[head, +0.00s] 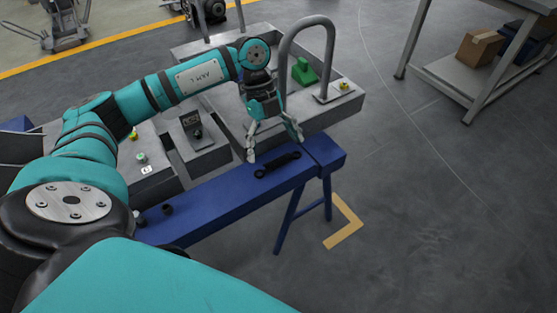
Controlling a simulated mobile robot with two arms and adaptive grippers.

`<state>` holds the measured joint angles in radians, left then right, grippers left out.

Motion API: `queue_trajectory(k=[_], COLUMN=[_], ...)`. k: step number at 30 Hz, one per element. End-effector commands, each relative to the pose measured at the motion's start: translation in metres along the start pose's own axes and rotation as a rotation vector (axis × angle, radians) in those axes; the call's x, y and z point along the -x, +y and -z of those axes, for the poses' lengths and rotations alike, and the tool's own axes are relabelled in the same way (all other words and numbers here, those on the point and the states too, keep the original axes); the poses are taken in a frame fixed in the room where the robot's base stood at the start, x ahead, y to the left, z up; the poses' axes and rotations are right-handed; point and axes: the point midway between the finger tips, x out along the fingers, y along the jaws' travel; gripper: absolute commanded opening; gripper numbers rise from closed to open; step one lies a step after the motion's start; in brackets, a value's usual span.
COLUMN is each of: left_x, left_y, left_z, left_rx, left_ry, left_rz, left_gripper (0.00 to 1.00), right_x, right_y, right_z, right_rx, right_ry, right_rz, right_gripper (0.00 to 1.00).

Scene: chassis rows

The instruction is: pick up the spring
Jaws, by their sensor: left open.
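A dark object that looks like the spring (278,165) lies on the blue beam (225,200), near its right end. My left gripper (273,147) is open, with its fingers pointing down just above and behind the spring. One finger is left of the spring and the other is near its right end. No contact between the fingers and the spring can be made out. My right gripper is not in view.
A grey chassis (335,113) with a tall bent tube handle (325,55) stands behind the beam. A green part (304,71) lies on it. Small dark parts (167,209) sit on the beam's left. A shelf table (455,75) stands at right; floor between is clear.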

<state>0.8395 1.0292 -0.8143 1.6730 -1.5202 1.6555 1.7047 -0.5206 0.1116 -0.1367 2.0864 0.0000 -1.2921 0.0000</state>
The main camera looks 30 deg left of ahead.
Motion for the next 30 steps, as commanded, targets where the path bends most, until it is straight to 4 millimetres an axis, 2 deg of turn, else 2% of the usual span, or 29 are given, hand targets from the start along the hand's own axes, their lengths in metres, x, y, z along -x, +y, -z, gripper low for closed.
queue_trajectory(k=[1, 6, 14, 17, 28, 30], left_x=[-0.012, -0.03, -0.032, -0.032, -0.033, -0.033], left_y=[-0.001, -0.001, -0.001, -0.001, -0.001, -0.001], left_z=[0.001, 0.002, 0.002, 0.002, 0.002, 0.002], left_rx=[-0.002, -0.001, -0.001, -0.001, 0.0, 0.0], left_ry=[0.002, 0.0, -0.001, 0.0, -0.001, -0.001], left_rz=[-0.003, -0.003, 0.0, -0.001, -0.003, -0.002], left_gripper=[1.0, 1.0, 1.0, 0.9, 0.41, 0.37], right_x=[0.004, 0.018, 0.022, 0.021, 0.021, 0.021], right_y=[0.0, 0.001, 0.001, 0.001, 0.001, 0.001], right_z=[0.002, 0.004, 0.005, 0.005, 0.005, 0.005], right_rx=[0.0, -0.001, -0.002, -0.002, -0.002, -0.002], right_ry=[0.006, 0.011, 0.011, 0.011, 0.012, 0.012], right_rz=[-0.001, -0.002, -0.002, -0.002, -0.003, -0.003], right_gripper=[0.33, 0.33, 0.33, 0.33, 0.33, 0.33])
